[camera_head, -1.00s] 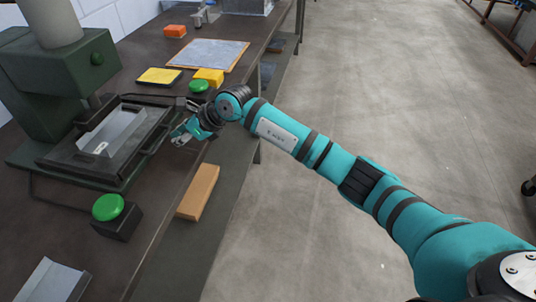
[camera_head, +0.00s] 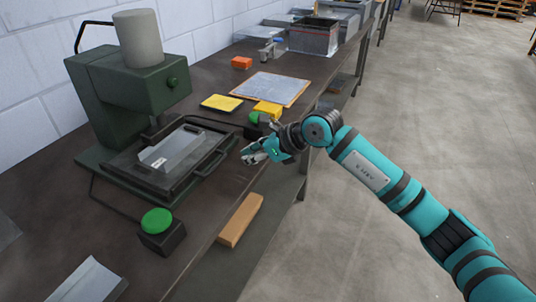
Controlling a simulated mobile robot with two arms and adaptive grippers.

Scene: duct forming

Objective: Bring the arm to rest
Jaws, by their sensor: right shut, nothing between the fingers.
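My right arm (camera_head: 365,172) comes in from the lower right, teal with dark bands. Its gripper (camera_head: 248,156) is over the front part of the workbench, just right of the press tray. The gripper is shut and empty. The green press (camera_head: 125,85) stands at the left with a dark tray frame (camera_head: 200,170) under it. A bent grey metal sheet (camera_head: 172,150) lies in that frame. My left gripper does not show.
Green buttons on black boxes stand at the front (camera_head: 156,221) and behind the gripper (camera_head: 254,118). A wooden block (camera_head: 241,220) lies by the bench's edge. Yellow pads (camera_head: 221,102), a grey sheet (camera_head: 270,88) and an orange block (camera_head: 241,62) lie farther back.

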